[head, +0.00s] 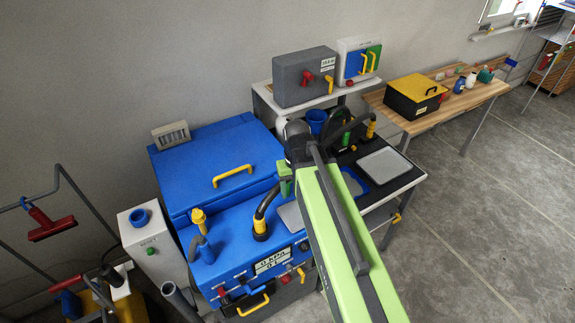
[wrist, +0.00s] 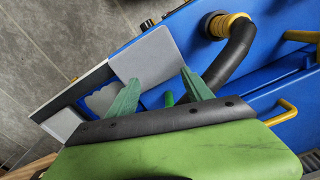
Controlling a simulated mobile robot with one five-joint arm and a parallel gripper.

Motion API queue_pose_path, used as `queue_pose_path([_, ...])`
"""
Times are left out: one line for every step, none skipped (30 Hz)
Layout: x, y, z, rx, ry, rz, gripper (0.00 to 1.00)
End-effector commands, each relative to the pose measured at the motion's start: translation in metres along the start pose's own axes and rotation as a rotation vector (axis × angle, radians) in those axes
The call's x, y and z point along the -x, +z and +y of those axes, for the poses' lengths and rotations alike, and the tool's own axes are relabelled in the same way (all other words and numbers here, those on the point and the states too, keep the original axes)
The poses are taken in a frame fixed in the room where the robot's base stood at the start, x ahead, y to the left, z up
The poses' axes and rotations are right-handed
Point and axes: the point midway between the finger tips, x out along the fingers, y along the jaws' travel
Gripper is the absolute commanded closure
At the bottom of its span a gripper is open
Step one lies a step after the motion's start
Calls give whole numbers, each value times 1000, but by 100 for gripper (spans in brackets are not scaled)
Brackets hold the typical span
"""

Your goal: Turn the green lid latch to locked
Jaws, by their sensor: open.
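The blue machine's lid (head: 205,150) is down, with a yellow handle (head: 232,176) on its front. My gripper (head: 285,176) is over the machine's right side, beside the lid's right front corner, in the head view. In the wrist view my gripper (wrist: 162,77) is open, its two green fingers apart with nothing held. A small green piece (wrist: 169,99), likely the green latch, shows between the fingers against the blue surface. Most of it is hidden behind my gripper's body, so its turn position cannot be told. In the head view I cannot make the latch out.
A black hose with a yellow collar (head: 260,228) arches up from the machine's front, close to my gripper. A yellow-topped fitting (head: 198,216) stands to its left. A bench with a grey tray (head: 385,163) is to the right. Grey floor (head: 490,210) is open beyond it.

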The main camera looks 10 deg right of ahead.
Motion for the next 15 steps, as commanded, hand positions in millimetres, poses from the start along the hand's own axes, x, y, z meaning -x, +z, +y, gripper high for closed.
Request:
queue_pose_path([51,-27,1,9,0,0,41])
queue_pose_path([65,-38,-2,18,0,0,41])
queue_pose_path([83,-52,-4,28,0,0,41])
queue_pose_path([95,-62,-4,35,0,0,41])
queue_pose_path([106,-71,-3,40,0,0,41])
queue_pose_path([118,-82,-3,46,0,0,41])
queue_pose_path([126,-89,-2,51,0,0,41])
queue_pose_path([133,-95,-2,55,0,0,41])
queue_pose_path([139,-102,-1,60,0,0,41])
queue_pose_path([143,-106,-1,63,0,0,41])
queue_pose_path([145,-109,-1,65,0,0,41])
queue_pose_path([146,-111,0,67,0,0,41])
queue_pose_path([146,-112,0,67,0,0,41])
queue_pose_path([145,-112,0,68,0,0,41])
queue_pose_path([144,-112,0,68,0,0,41])
